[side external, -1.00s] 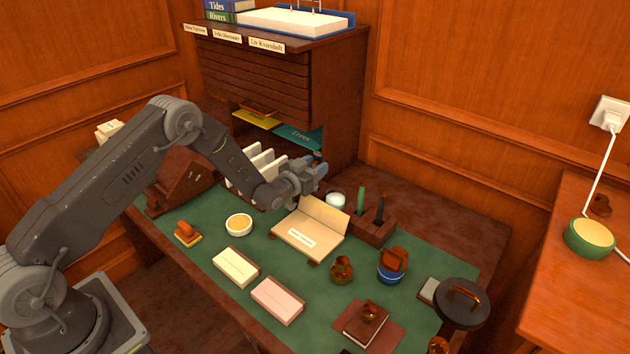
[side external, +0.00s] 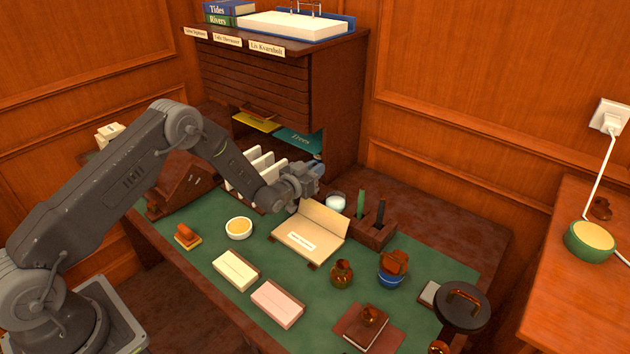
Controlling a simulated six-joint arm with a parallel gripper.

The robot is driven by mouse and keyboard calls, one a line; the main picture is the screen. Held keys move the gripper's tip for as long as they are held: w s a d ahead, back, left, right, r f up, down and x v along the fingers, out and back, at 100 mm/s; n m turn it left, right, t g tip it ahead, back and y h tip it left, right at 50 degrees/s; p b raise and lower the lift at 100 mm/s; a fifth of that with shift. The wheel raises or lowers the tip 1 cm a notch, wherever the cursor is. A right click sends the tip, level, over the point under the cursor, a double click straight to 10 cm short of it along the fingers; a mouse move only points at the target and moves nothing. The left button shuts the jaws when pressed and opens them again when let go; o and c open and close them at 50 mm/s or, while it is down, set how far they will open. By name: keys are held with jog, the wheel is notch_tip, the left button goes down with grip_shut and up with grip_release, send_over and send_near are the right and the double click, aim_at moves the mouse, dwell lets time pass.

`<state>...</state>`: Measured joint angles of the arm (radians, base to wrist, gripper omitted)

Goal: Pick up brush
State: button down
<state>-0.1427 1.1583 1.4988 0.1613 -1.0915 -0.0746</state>
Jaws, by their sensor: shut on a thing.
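My gripper (side external: 306,180) is above the back edge of the green desk mat, left of a small white-filled jar (side external: 335,201) and behind an open cream booklet (side external: 308,238). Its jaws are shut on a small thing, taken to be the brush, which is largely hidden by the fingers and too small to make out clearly. I cannot tell whether its lower end clears the desk.
A dark pen block (side external: 372,236) with a green and a black upright handle stands right of the jar. White upright dividers (side external: 256,168) stand close to my wrist on the left. A wooden cabinet (side external: 340,110) rises behind.

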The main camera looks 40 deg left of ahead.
jog(key=r, duration=0.7)
jog(key=shift+s+r, duration=0.1)
jog(key=shift+s, duration=0.15)
jog(key=s, duration=1.7)
jog(key=s+a, duration=0.5)
jog(key=a, duration=0.4)
jog(key=shift+w+d+f, duration=0.15)
jog(key=shift+f, duration=1)
jog(key=shift+w+d+f, duration=0.1)
jog(key=shift+f, duration=1.7)
notch_tip(320, 180, up, 7)
